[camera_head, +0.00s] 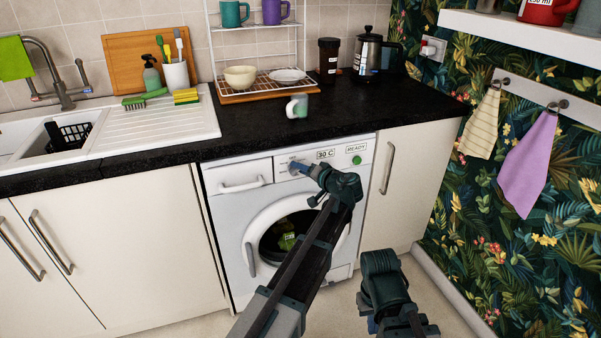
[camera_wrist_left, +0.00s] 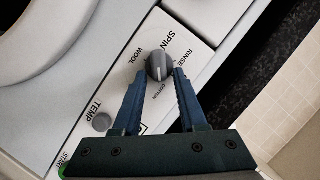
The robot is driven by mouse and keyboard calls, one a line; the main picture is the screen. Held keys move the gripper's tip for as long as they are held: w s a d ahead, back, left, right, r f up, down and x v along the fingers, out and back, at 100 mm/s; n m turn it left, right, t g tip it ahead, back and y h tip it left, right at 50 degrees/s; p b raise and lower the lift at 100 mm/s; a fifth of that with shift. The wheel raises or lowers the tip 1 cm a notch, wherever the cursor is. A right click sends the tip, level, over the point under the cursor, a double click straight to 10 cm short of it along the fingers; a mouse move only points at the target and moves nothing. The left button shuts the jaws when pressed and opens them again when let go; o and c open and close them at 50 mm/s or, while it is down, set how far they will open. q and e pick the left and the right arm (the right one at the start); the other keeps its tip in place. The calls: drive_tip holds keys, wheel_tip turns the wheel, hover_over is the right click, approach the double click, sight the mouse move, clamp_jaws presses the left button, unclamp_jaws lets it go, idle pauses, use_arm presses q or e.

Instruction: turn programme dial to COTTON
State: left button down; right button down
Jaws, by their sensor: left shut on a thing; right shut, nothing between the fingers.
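The programme dial (camera_wrist_left: 157,67) is a round grey knob with a white line, on the washing machine's white panel. WOOL, SPIN, RINSE and COTTON are printed around it. The line runs roughly up and down in the wrist view, its lower end towards COTTON; I cannot tell if it is exactly lined up. My left gripper (camera_wrist_left: 161,76) is shut on the dial, one blue finger on each side. In the head view the left gripper (camera_head: 301,168) is at the panel of the washing machine (camera_head: 230,205). My right gripper (camera_head: 373,324) is low in front, away from the machine, its fingers barely visible.
A smaller grey TEMP button (camera_wrist_left: 102,121) is beside the dial. The panel has a 30 C display (camera_head: 325,154), a READY display (camera_head: 356,148) and a green button (camera_head: 357,160). Cupboards flank the machine.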

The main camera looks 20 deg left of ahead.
use_arm(q)
drive_tip(key=shift+w+m+y+b, duration=0.15)
drive_tip(key=shift+m+y+b, duration=0.15)
drive_tip(key=shift+m, duration=0.2)
use_arm(e)
drive_tip(key=shift+f, duration=0.5)
use_arm(q)
drive_tip(key=c, duration=0.8)
unclamp_jaws()
drive_tip(key=shift+a+f, duration=0.1)
drive_tip(key=shift+f, duration=0.05)
drive_tip(key=shift+o, duration=0.2)
